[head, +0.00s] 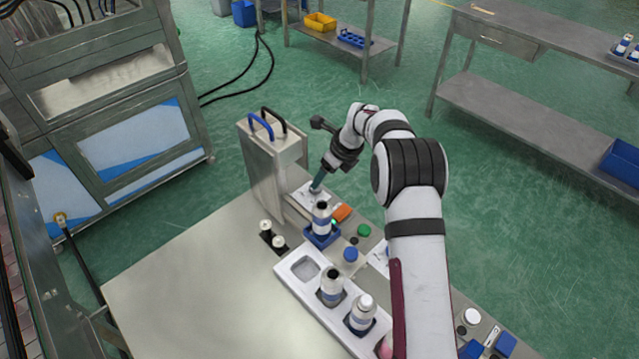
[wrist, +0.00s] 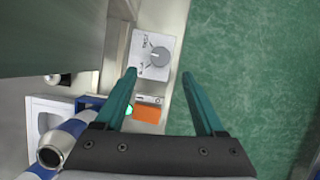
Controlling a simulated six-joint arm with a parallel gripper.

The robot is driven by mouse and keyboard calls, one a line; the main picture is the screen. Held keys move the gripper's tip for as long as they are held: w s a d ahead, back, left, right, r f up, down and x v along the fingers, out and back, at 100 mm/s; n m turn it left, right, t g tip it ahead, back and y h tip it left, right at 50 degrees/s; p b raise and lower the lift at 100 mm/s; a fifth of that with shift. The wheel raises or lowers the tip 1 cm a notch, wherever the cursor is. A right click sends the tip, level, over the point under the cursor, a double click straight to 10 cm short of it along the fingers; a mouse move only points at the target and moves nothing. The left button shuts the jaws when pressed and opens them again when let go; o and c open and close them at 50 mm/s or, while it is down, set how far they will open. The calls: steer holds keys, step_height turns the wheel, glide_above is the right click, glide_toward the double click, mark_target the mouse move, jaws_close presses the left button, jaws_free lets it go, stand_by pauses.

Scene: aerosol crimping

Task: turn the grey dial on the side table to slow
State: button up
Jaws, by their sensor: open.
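The grey dial (wrist: 160,57) is a round knob on a white plate (wrist: 143,42) with small dark lettering to its left. A light mark on the knob points roughly left in the wrist view; the lettering is too small to read surely. My gripper (wrist: 158,72) is open and empty, its teal fingers apart, with the dial between and just beyond their tips. In the head view my gripper (head: 317,186) reaches down over the white plate (head: 306,196), and the knob itself is mostly hidden there.
A metal box with a blue and a black handle (head: 268,160) stands close left of my gripper. A white tray with bottles (head: 303,268) lies in front. The table's left part is clear.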

mark_target(319, 189)
steer(key=x, duration=0.6)
jaws_close()
